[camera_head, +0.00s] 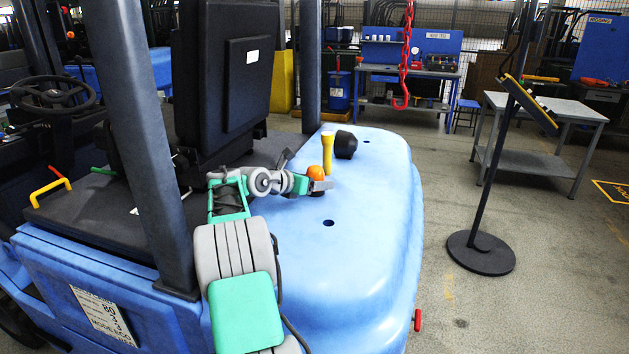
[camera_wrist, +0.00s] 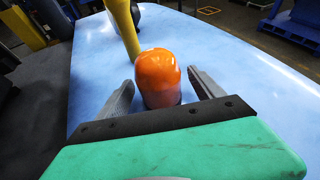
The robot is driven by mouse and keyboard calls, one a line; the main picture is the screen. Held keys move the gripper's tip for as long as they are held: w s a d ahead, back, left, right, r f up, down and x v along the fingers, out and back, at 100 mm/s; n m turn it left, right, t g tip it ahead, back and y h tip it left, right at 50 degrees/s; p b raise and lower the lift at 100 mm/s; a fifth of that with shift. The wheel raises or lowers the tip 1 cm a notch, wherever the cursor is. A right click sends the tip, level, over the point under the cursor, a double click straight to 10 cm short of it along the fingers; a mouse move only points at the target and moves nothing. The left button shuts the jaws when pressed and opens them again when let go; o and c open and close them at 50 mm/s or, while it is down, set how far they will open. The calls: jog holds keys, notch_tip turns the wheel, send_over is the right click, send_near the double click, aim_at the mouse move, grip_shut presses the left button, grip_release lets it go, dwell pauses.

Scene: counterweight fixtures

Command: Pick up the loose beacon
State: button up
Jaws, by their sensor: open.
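The loose beacon is an orange dome with a dark base. In the head view the orange dome (camera_head: 316,173) shows at the end of my arm, over the blue counterweight (camera_head: 370,220). In the wrist view the beacon (camera_wrist: 158,76) stands between the two grey fingers of my gripper (camera_wrist: 160,98). The fingers are open, with a gap visible on each side of the beacon. The lower part of the beacon is partly hidden behind the gripper's black edge. In the head view my gripper (camera_head: 318,184) is small and partly hidden by the beacon.
A yellow post (camera_head: 327,152) stands just behind the beacon, also close in the wrist view (camera_wrist: 124,28). A black rounded part (camera_head: 345,145) lies beside it. The black seat (camera_head: 228,80) rises to the left. The counterweight's right side is clear. A red hook (camera_head: 402,85) hangs beyond.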

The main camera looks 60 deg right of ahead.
jog(key=shift+d+f, duration=0.15)
jog(key=shift+d, duration=0.2)
jog(key=shift+a, duration=0.15)
jog(key=shift+c, duration=0.3)
jog(key=c, duration=1.6)
jog(key=shift+o, duration=0.2)
